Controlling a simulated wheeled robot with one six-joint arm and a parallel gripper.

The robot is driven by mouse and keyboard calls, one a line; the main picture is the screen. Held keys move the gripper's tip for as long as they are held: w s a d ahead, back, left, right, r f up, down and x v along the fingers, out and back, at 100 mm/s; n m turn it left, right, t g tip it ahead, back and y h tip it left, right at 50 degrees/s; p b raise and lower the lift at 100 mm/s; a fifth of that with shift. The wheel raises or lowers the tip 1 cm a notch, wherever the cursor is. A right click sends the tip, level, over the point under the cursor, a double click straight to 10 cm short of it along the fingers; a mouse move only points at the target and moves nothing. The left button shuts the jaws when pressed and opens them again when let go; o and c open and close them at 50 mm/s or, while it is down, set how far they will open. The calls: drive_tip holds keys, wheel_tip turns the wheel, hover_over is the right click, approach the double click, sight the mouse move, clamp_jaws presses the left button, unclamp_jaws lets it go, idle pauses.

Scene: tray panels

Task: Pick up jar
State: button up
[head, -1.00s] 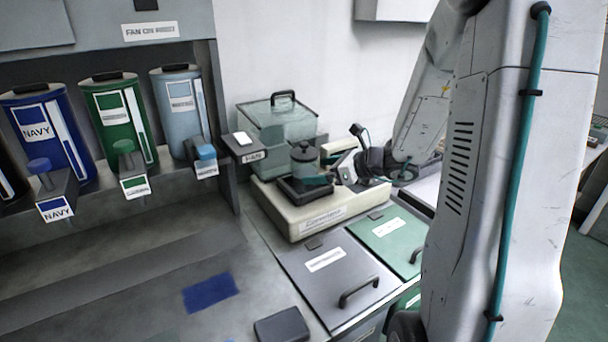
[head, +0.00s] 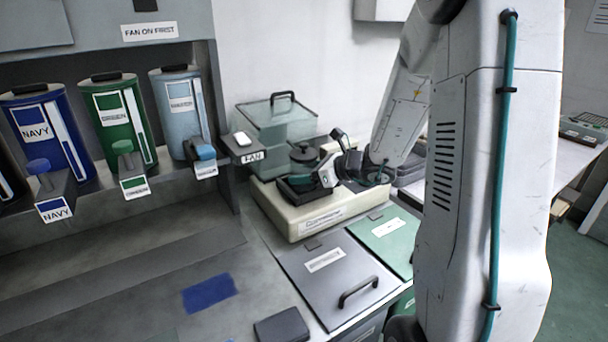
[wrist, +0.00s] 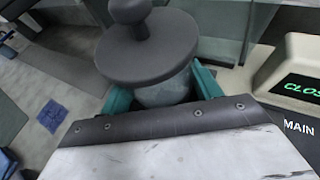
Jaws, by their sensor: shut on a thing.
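The jar (head: 303,159) has a dark round lid with a knob and stands upright in the dark square tray (head: 293,193) on the cream machine. My gripper (head: 318,178) reaches it from the right, at the height of the jar's body. In the wrist view, the jar's dark lid (wrist: 148,47) fills the upper middle, with a pale body under it. The teal fingers of my gripper (wrist: 160,92) are on both sides of that body, just below the lid. The jar's base is hidden, and I cannot tell whether it touches the tray.
The cream machine (head: 318,223) has a clear box (head: 275,121) with a handle behind it. A fan switch (head: 243,146) is close on the left. Grey (head: 318,284) and green (head: 385,240) lidded panels lie in front. Navy, green and pale blue canisters (head: 180,105) stand at left.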

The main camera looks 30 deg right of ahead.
sight(316, 159)
drive_tip(key=shift+r, duration=0.9)
drive_tip(key=shift+s+d+r, duration=0.1)
drive_tip(key=shift+s+r, duration=0.05)
drive_tip(key=shift+r, duration=0.35)
drive_tip(key=shift+s+d+r, duration=0.1)
drive_tip(key=shift+r, duration=0.4)
drive_tip(key=s+d+r, duration=0.1)
drive_tip(key=s+d, duration=0.2)
drive_tip(key=s, duration=1.2)
drive_tip(key=shift+d+r, duration=0.15)
drive_tip(key=shift+d, duration=0.05)
